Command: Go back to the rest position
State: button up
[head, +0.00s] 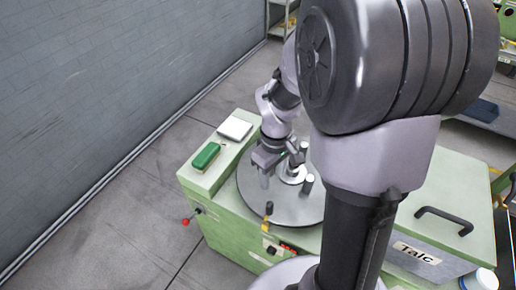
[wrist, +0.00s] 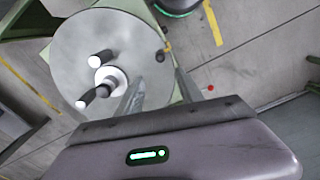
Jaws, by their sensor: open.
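My gripper (head: 277,174) hangs over the round grey turntable (head: 300,210) of the green machine in the head view. In the wrist view my gripper (wrist: 158,82) has its two fingers apart with nothing between them. The turntable (wrist: 75,38) lies below, off to the left of the fingers. A white hub (wrist: 116,74) stands on it, with dark, white-ended cylinders (wrist: 100,60) around it. In the head view a cylinder (head: 307,184) stands right of my gripper. My arm hides part of the turntable.
A green box (head: 206,156) and a white pad (head: 235,128) lie on the machine's left ledge. A red knob (head: 186,221) and a yellow-black lever (head: 267,212) stick out. The Talc bin (head: 418,254) is at right. Open floor lies left, before the grey wall (head: 110,80).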

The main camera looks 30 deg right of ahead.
jog(key=s+a+r+m+t+y+b, duration=0.1)
jog(key=s+a+r+m+t+b, duration=0.2)
jog(key=a, duration=0.4)
jog(key=s+a+r+m+t+y+b, duration=0.1)
jog(key=s+a+r+m+t+b, duration=0.1)
jog(key=s+a+r+m+b, duration=0.2)
jog(key=s+a+r, duration=0.2)
jog(key=s+a, duration=0.1)
jog(key=shift+s+r+m+t, duration=0.35)
jog(key=shift+r+m+t, duration=0.05)
